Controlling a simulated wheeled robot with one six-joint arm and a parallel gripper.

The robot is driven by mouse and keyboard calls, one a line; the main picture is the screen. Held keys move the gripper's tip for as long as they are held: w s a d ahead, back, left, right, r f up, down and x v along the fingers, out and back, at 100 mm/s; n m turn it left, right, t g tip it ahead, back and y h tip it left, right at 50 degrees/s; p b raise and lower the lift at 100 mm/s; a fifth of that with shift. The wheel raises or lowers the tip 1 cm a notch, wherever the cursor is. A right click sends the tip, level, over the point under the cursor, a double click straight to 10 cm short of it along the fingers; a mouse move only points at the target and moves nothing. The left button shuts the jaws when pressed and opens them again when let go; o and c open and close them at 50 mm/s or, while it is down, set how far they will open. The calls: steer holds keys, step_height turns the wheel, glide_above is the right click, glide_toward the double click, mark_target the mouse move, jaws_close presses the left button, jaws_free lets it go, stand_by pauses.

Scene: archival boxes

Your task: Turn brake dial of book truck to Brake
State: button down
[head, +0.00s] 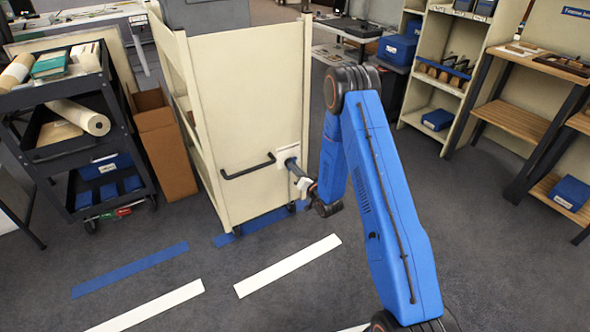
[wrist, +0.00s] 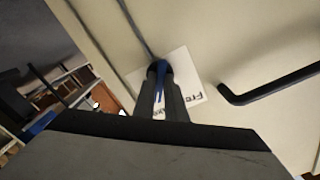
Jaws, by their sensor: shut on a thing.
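The book truck (head: 245,100) is a tall cream cart in the middle of the head view. Its end panel has a black bar handle (head: 248,170). Right of the handle is a white label plate, which in the wrist view (wrist: 196,80) shows part of "Free" and "...ake" upside down. The brake dial (wrist: 158,68) is a dark knob with a blue part, in front of the plate and mostly hidden by the fingers. My gripper (head: 292,163) reaches the panel from the right; in the wrist view its fingers (wrist: 162,92) are closed around the dial.
A black cart (head: 75,150) with rolls and books and a brown bin (head: 162,145) stand left of the truck. Shelves (head: 440,70) and a wooden-shelf rack (head: 530,70) stand right. The floor in front is open, with white and blue stripes.

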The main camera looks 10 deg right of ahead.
steer(key=c, duration=1.8)
jaws_free()
steer(key=v, duration=1.7)
steer(key=shift+s, duration=0.2)
steer(key=shift+d, duration=0.1)
